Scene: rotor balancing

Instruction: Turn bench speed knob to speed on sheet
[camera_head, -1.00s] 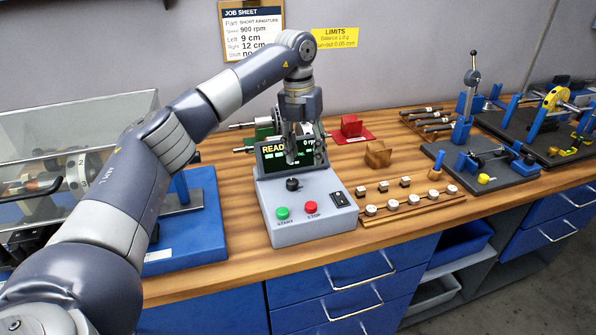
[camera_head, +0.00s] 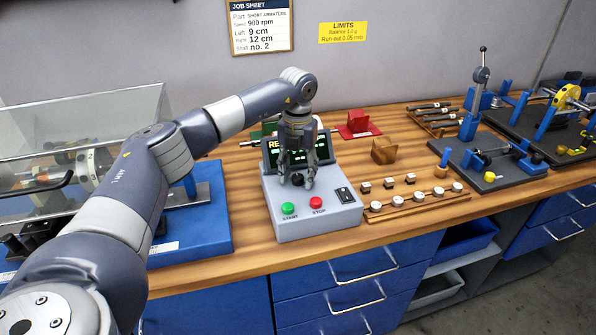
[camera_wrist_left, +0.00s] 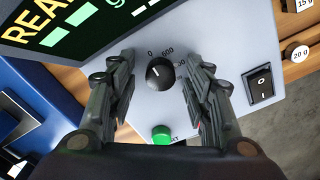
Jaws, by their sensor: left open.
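The bench control box (camera_head: 283,220) is grey, with a black speed knob (camera_head: 297,179) on its sloped top. My left gripper (camera_head: 297,184) points down over the box with its fingers around the knob. In the left wrist view the knob (camera_wrist_left: 160,73) sits between the two open fingers (camera_wrist_left: 158,105), with a gap on each side. Its white mark points up-left, near the 0 on the dial; 600 shows further round, and another number is partly hidden by a finger. The job sheet (camera_head: 261,27) on the wall reads 900 rpm. My right gripper is not in view.
The green START button (camera_head: 288,208) and red STOP button (camera_head: 316,202) are in front of the knob, a black rocker switch (camera_head: 345,195) to their right. The display (camera_head: 323,149) stands behind, partly hidden by my gripper. Weights (camera_head: 416,198) stand on a wooden strip at right.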

